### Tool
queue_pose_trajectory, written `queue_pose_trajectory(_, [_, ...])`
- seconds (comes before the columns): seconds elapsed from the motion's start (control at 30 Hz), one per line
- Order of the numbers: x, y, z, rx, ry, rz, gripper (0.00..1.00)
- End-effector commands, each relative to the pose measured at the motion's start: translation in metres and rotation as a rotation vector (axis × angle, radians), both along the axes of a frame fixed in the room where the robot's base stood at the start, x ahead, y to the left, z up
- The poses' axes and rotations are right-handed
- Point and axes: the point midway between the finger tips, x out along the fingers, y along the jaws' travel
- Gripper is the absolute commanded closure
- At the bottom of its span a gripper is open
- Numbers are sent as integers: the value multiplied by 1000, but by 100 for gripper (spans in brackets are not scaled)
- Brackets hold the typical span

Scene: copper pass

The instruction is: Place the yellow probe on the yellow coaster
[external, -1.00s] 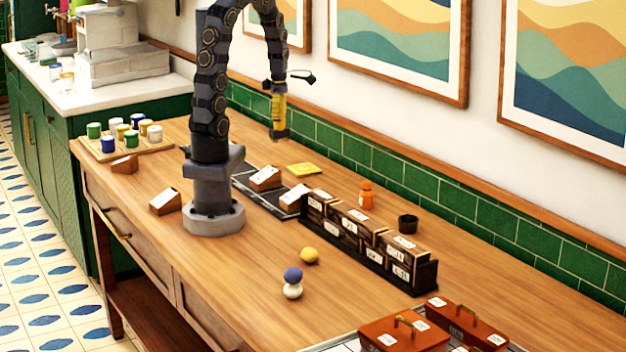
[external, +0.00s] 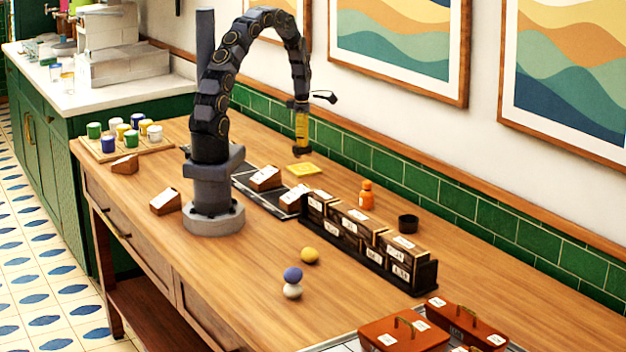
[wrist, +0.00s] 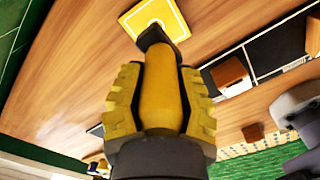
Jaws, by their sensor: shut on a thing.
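The yellow probe (wrist: 160,95) is a tapered yellow rod with a dark end (external: 301,150). My gripper (external: 302,130) is shut on it, with a ribbed yellow finger on either side of it in the wrist view (wrist: 160,72). The probe hangs upright, dark end down. The yellow coaster (external: 303,170) lies flat on the wooden counter near the green tiled wall. The dark end appears above the coaster, apart from it in the external view. In the wrist view, the end overlaps the near edge of the coaster (wrist: 172,17); the exact height is unclear.
A dark mat with wedge-shaped label blocks (external: 265,178) lies left of the coaster. A dark rack of boxes (external: 368,240) stands to its right, with an orange bottle (external: 367,195) and a black cup (external: 408,222) behind. The counter around the coaster's right side is clear.

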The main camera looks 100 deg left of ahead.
Motion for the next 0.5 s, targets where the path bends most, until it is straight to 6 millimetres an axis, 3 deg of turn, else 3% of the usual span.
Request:
queue_pose_trajectory(0.17, [2, 6, -7, 0, 0, 0, 100])
queue_pose_trajectory(0.4, [2, 6, -38, -3, 1, -1, 100])
queue_pose_trajectory(0.5, [3, 7, -39, 1, 0, -1, 100])
